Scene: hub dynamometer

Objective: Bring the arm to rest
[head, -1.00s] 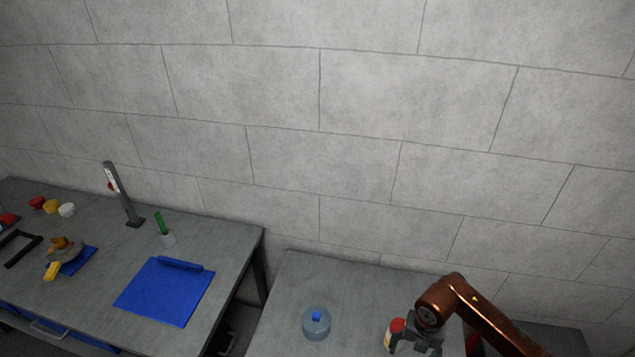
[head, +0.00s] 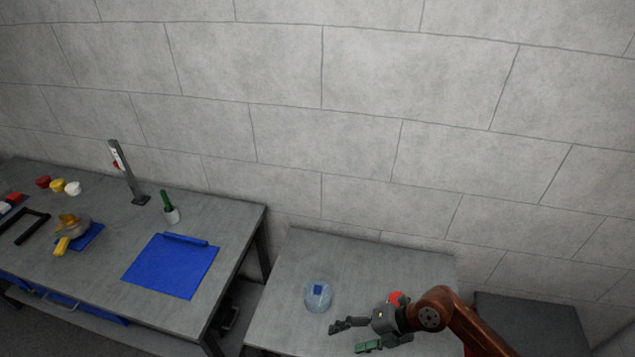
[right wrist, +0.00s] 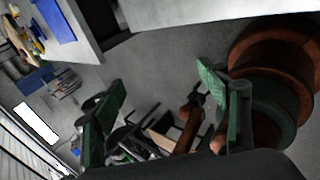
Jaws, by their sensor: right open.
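My right arm (head: 462,325) comes in from the lower right in the head view. Its gripper (head: 352,337) is open over the right-hand grey table, with its fingers pointing left. In the right wrist view the green-padded fingers (right wrist: 160,95) stand wide apart with nothing between them. A red-topped object (head: 397,298) stands behind the gripper, mostly hidden by it and the arm. My left gripper is not in the head view.
A clear blue-capped container (head: 318,296) stands on the right-hand table (head: 350,258), left of the gripper. The left workbench (head: 110,255) holds a blue mat (head: 172,265), a green-handled item in a cup (head: 169,208) and a dark upright stand (head: 127,173). A darker table (head: 530,318) stands at right.

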